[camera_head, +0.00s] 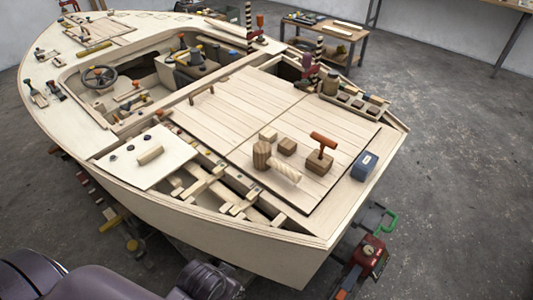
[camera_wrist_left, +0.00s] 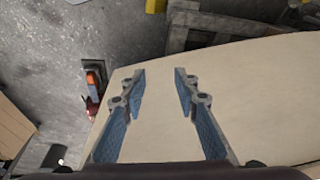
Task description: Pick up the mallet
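The mallet lies on the planked deck hatch in the head view, with a dark brown wooden head (camera_head: 262,154) and a paler handle (camera_head: 286,173) pointing right and toward the near edge. My left gripper is low at the bottom of the head view, below the near hull side and well apart from the mallet. In the left wrist view, my left gripper (camera_wrist_left: 159,72) has its two blue-padded fingers spread with nothing between them, over a pale plywood surface. The mallet does not show in that view. My right gripper is in neither view.
Near the mallet are small wooden blocks (camera_head: 287,146), a block with an orange-red T-handle (camera_head: 320,160) and a blue box (camera_head: 364,165). A pale panel (camera_head: 146,158) lies left of the hatch. A red tool (camera_head: 369,255) stands below the hull. The hatch's far middle is clear.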

